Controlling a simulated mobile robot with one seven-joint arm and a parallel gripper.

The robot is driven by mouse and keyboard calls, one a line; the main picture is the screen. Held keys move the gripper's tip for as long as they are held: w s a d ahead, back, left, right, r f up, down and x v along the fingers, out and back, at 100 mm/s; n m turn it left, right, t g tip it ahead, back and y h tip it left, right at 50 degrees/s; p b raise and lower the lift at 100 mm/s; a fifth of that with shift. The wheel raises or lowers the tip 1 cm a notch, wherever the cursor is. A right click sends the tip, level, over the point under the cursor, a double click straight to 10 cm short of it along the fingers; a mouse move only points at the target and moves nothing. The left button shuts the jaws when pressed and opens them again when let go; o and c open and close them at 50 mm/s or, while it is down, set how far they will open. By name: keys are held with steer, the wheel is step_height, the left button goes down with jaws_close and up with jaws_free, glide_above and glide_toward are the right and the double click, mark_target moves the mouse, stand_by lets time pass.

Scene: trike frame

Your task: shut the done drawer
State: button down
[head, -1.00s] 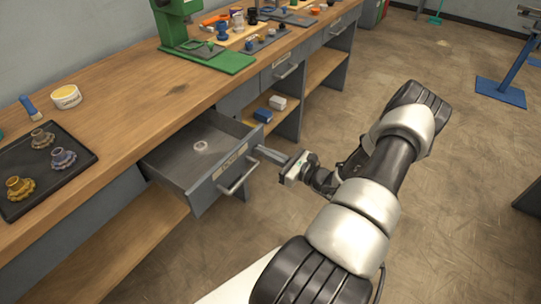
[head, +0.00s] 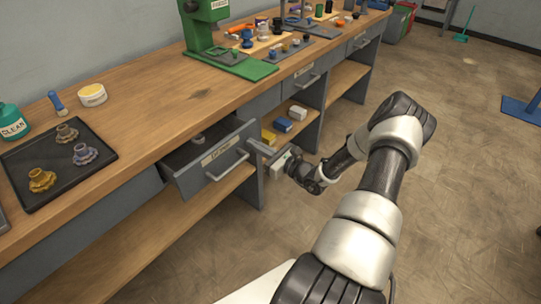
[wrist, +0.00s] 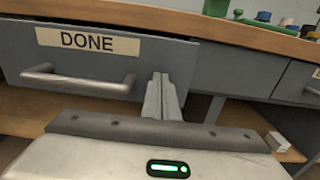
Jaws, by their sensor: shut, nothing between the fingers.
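The done drawer (head: 211,163) juts partly out of the bench, with its interior still showing behind the front panel. A small round grey part (head: 198,138) sits inside it. In the wrist view the drawer front (wrist: 110,62) carries a DONE label and a bar handle (wrist: 78,79). My gripper (head: 262,147) is shut and empty. Its fingers (wrist: 163,97) point at the right end of the drawer front, to the right of the handle. They appear to touch the front there, though the exact contact is hard to see.
A black tray (head: 104,158) with several gear-like parts lies on the bench top. A green press (head: 230,62) stands farther along. A lower shelf (head: 150,240) runs beneath. A closed drawer (head: 300,78) is farther right.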

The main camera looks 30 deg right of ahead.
steer(key=b+x, duration=0.1)
steer(key=x, duration=0.8)
steer(key=shift+w+a+f, duration=0.1)
steer(key=shift+w, duration=0.15)
steer(key=shift+w+a+b, duration=0.1)
steer(key=shift+w+b, duration=0.15)
steer(key=shift+b, duration=0.05)
steer(key=shift+w+r, duration=0.2)
steer(key=shift+r, duration=0.05)
steer(key=shift+a+r, duration=0.1)
